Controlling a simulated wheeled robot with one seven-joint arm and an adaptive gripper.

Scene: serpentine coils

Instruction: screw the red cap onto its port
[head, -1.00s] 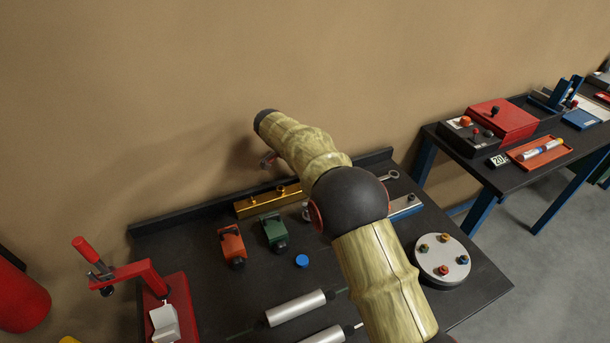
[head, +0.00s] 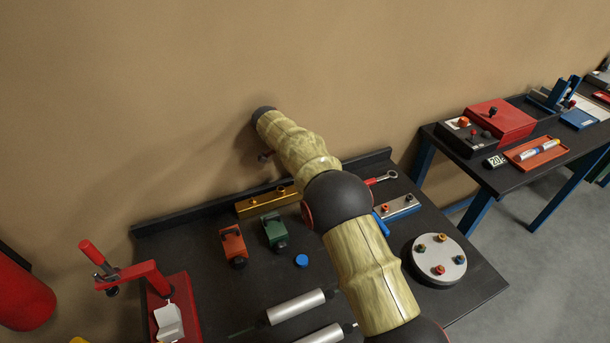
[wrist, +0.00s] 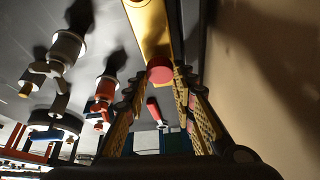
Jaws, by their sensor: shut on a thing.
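In the wrist view, the fingertips of my gripper (wrist: 160,80) are shut on the round red cap (wrist: 160,72). The cap lies in front of the end of the gold block (wrist: 150,30); I cannot tell whether it touches the block. In the head view, the gold block (head: 262,205) lies along the back of the bench with gold fittings on top. I cannot make out which port is the red cap's. My arm hides my gripper and the cap in the head view.
On the bench are an orange valve (head: 232,245), a green valve (head: 275,232), a blue cap (head: 301,260), grey cylinders (head: 297,306), a red clamp (head: 140,275), a round plate (head: 438,260) and a red-handled wrench (head: 381,178). The wall (head: 200,80) stands close behind.

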